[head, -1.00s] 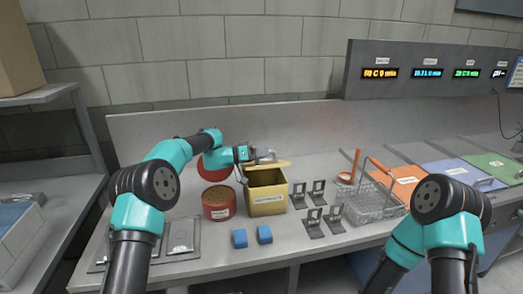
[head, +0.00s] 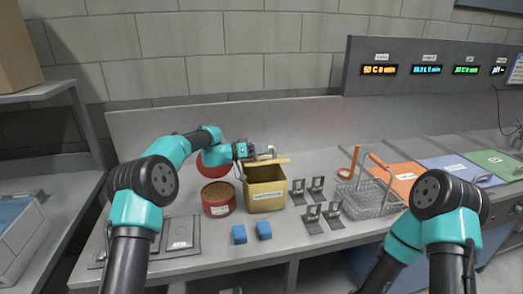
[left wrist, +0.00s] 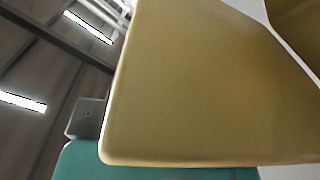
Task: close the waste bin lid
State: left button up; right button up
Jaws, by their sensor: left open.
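The waste bin (head: 266,197) is a yellow open-topped box with a white label, standing on the steel bench. Its yellow lid (head: 281,161) shows as a thin strip above the bin's back rim, and the dark inside is visible. In the left wrist view the lid (left wrist: 210,90) fills most of the picture as a flat panel very close to the camera, with part of the bin at the top right corner. My left gripper (head: 265,151) is open just behind and above the lid; contact cannot be made out. My right gripper is out of view.
A red round tin (head: 218,199) stands close left of the bin, with a red round thing (head: 214,157) behind it. Two blue blocks (head: 264,230) lie in front. Several dark metal brackets (head: 316,189) and a wire basket (head: 372,198) stand to the right.

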pick_arm(q)
jog(key=v, duration=1.7)
jog(key=shift+a, duration=0.15)
